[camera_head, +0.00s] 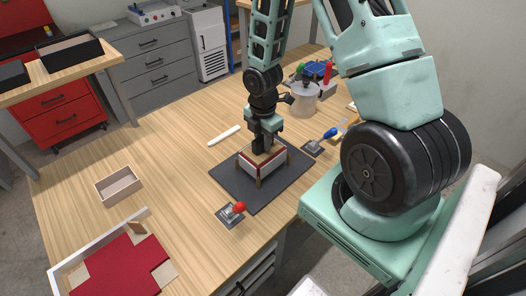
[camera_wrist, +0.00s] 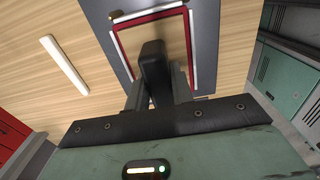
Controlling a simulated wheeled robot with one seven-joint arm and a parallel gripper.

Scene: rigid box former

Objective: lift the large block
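A box with red and white walls (camera_head: 272,170) stands on a dark mat (camera_head: 222,176) on the workbench, with wooden posts at its corners. A tan wooden surface, which looks like the large block (camera_head: 270,156), shows inside the walls; it also shows in the wrist view (camera_wrist: 174,38). My gripper (camera_head: 262,148) points down into the box, its fingertips at or just above the tan surface. In the wrist view my gripper (camera_wrist: 155,50) overlaps the box interior. One finger hides most of the other, so I cannot tell the gap or any grip.
Red-knobbed (camera_head: 239,207) and blue-handled (camera_head: 330,133) devices flank the mat. A white rod (camera_head: 223,136) lies behind it. A small open tray (camera_head: 118,186) and a red cross-shaped sheet (camera_head: 120,266) lie left. A grey pot (camera_head: 303,101) stands behind right.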

